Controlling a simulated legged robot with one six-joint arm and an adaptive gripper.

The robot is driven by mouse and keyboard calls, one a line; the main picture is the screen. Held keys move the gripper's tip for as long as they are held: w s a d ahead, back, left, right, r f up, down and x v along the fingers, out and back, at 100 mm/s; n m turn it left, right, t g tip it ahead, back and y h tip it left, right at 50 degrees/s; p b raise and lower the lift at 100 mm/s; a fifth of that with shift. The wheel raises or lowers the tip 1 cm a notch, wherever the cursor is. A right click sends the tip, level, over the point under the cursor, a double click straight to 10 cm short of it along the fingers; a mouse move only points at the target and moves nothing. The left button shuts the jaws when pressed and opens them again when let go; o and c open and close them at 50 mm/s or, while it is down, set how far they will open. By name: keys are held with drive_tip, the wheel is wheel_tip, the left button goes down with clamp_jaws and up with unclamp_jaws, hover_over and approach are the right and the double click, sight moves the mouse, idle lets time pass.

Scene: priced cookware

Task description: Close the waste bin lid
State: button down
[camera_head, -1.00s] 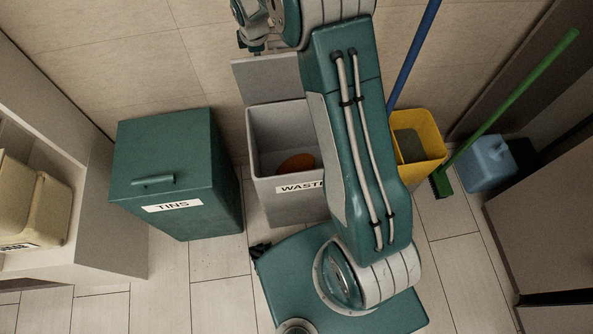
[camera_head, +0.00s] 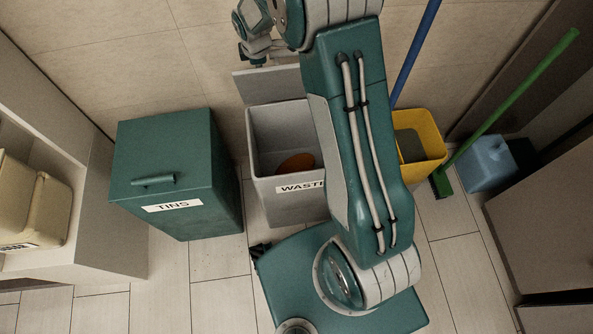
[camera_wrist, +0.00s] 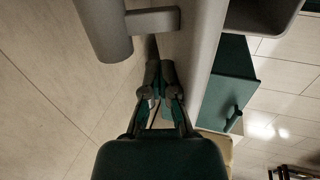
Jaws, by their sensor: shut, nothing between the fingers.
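The grey waste bin (camera_head: 288,208) stands by the wall with its mouth open, and its label is partly hidden by my arm. Its grey lid (camera_head: 262,85) stands raised at the back edge. In the wrist view the lid (camera_wrist: 197,65) is a grey panel with a round bar handle (camera_wrist: 103,28) on its wall-facing side. My gripper (camera_wrist: 160,72) is shut and empty, between the wall and the lid's outer face, just below the handle bracket. Whether the fingertips touch the lid is unclear. In the head view the fingertips are hidden behind the lid's top edge.
A green TINS bin (camera_head: 170,160), closed, stands left of the waste bin. An orange round item (camera_head: 296,163) lies inside the waste bin. A yellow bucket (camera_head: 425,140), a blue mop handle, a green broom (camera_head: 510,90) and a blue container (camera_head: 487,163) are at right.

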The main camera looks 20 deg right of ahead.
drive_tip(key=shift+s+a+f, duration=0.15)
drive_tip(key=shift+s+f, duration=0.15)
drive_tip(key=shift+s, duration=0.35)
drive_tip(key=shift+s+a+f, duration=0.1)
drive_tip(key=shift+s+f, duration=0.15)
drive_tip(key=shift+s, duration=0.35)
drive_tip(key=s+f, duration=0.1)
drive_tip(key=s, duration=0.1)
drive_tip(key=s+f, duration=0.1)
drive_tip(key=s, duration=0.1)
drive_tip(key=shift+a+f, duration=0.35)
drive_tip(key=shift+a, duration=0.05)
drive_tip(key=s+f, duration=0.3)
drive_tip(key=shift+s+a+f, duration=0.2)
drive_tip(key=shift+s+a, duration=0.1)
drive_tip(key=shift+a, duration=0.05)
idle(0.6)
